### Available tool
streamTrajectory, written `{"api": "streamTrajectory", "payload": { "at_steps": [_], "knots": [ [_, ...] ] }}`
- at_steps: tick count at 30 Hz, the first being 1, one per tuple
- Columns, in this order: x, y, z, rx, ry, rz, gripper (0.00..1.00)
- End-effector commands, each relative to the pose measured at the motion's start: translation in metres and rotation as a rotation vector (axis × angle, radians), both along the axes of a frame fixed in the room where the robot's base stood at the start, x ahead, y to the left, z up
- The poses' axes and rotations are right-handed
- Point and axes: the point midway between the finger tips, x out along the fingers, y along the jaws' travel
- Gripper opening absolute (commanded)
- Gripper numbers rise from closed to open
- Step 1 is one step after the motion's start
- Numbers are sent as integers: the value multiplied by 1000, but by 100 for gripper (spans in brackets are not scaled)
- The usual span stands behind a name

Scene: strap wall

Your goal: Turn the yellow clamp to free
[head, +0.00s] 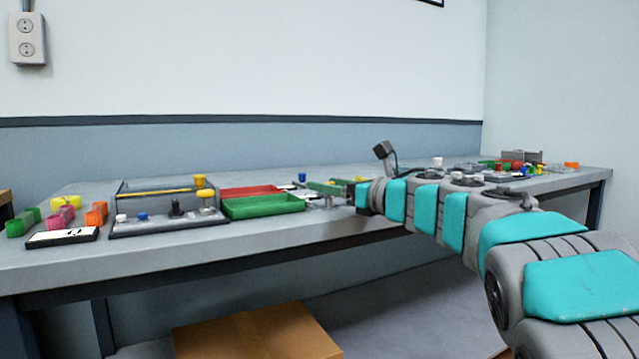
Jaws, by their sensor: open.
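A device with a grey base (165,226) stands on the bench at the left. At its right end is a small yellow part, which looks like the yellow clamp (201,182); its exact turn is too small to tell. A thin yellow bar (155,192) runs along the device's back. My gripper (316,191) is at the end of my arm, over the bench near the middle. It is open, well to the right of the yellow part and apart from it. Its fingers are small and partly blend with things behind them.
A green tray (262,208) and a red tray (250,191) lie between the device and my gripper. Several coloured blocks and a white-topped panel (62,237) are at the far left. More small items crowd the bench's right end. A cardboard box (255,335) is below.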

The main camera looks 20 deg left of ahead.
Motion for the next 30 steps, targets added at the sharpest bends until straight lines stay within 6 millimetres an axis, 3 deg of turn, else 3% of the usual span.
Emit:
{"api": "streamTrajectory", "payload": {
  "at_steps": [9,19,30],
  "knots": [
    [14,28,0,0,1,-1,62],
    [15,30,0,0,0,-2,62],
    [15,30,0,0,0,-3,21]
  ]
}}
